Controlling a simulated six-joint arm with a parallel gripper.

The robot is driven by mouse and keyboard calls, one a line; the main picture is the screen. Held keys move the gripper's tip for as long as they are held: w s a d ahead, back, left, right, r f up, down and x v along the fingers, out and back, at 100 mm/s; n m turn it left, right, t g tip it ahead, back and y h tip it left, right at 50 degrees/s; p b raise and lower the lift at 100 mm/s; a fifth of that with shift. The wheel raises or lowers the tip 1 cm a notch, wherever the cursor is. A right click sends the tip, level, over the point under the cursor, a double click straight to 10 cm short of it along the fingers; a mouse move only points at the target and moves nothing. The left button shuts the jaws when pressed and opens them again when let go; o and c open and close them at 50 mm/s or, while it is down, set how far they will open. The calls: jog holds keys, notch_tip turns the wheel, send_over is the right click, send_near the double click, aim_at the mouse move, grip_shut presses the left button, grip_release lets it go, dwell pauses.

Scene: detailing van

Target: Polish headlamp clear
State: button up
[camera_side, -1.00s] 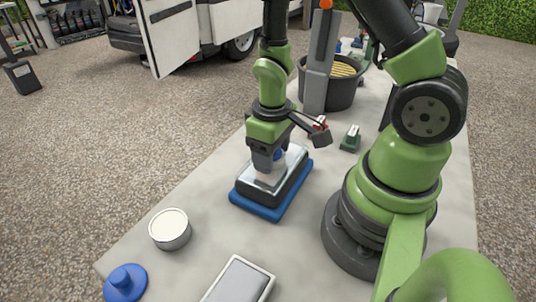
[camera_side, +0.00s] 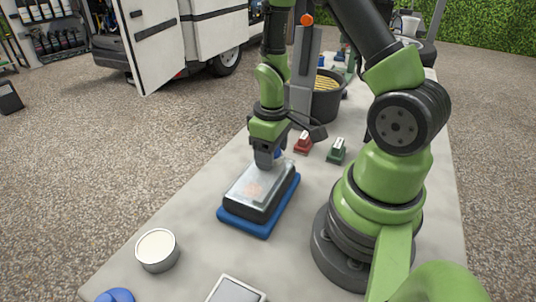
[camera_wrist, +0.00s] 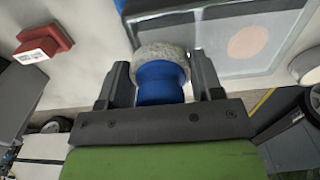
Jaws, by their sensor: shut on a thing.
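The headlamp (camera_side: 258,188), a clear lens on a dark housing, lies on a blue pad (camera_side: 243,223) on the bench. A pale pinkish round patch shows on the lens (camera_wrist: 248,40) in the wrist view. My gripper (camera_side: 266,158) is over the far end of the headlamp in the side view. In the wrist view my gripper (camera_wrist: 160,88) is shut on the blue knob of a polishing pad (camera_wrist: 160,70) with a speckled grey rim. The pad is beside the patch, near the lens edge; I cannot tell whether it touches the lens.
A round tin with a white top (camera_side: 156,248) stands at front left. A pale-rimmed tray (camera_side: 236,291) and part of a blue disc (camera_side: 115,296) are at the front edge. A red block (camera_side: 303,142), a green block (camera_side: 337,151), a grey post (camera_side: 304,70) and a dark bucket (camera_side: 326,103) stand beyond.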

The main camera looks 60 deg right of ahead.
aim_at(260, 182)
jog(key=shift+d, duration=0.8)
jog(key=shift+s, duration=0.3)
jog(key=shift+a+r, duration=0.1)
jog(key=shift+a, duration=6.7)
jog(key=shift+s+d+f, duration=0.1)
jog(key=shift+d+f, duration=0.05)
jog(key=shift+d, duration=0.55)
jog(key=shift+d+f, duration=0.15)
jog(key=shift+d, duration=1.65)
jog(key=c, duration=0.5)
jog(key=shift+d+r, duration=0.2)
jog(key=shift+d, duration=1.5)
jog(key=shift+d+f, duration=0.1)
jog(key=shift+d, duration=2.55)
jog(key=shift+r, duration=3.65)
